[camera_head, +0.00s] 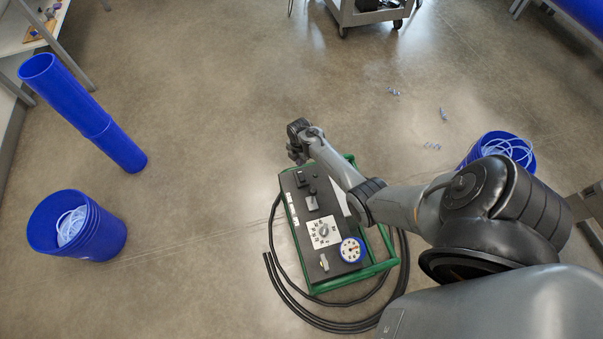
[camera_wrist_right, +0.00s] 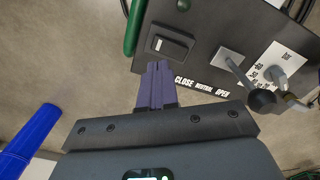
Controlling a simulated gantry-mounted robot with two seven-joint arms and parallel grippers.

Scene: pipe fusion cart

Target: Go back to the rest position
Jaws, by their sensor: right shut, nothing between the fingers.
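My right gripper (camera_head: 297,150) hovers at the far-left end of the pipe fusion cart's dark panel (camera_head: 298,213) in the head view. In the right wrist view its fingers (camera_wrist_right: 157,86) are together, with nothing between them. Their tips are near a black rocker switch (camera_wrist_right: 171,42) on the panel and the "CLOSE NEUTRAL OPEN" label (camera_wrist_right: 202,86). I cannot tell whether they touch the panel. A lever with a black knob (camera_wrist_right: 262,99) stands to the right. My left gripper is not in view.
The cart's green frame (camera_head: 349,281) and black hoses (camera_head: 290,305) lie around the panel. A blue bucket (camera_head: 100,238) and tall blue pipe (camera_head: 85,112) stand left. Another blue bucket (camera_head: 520,140) is right, beside my arm. Open floor lies beyond the cart.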

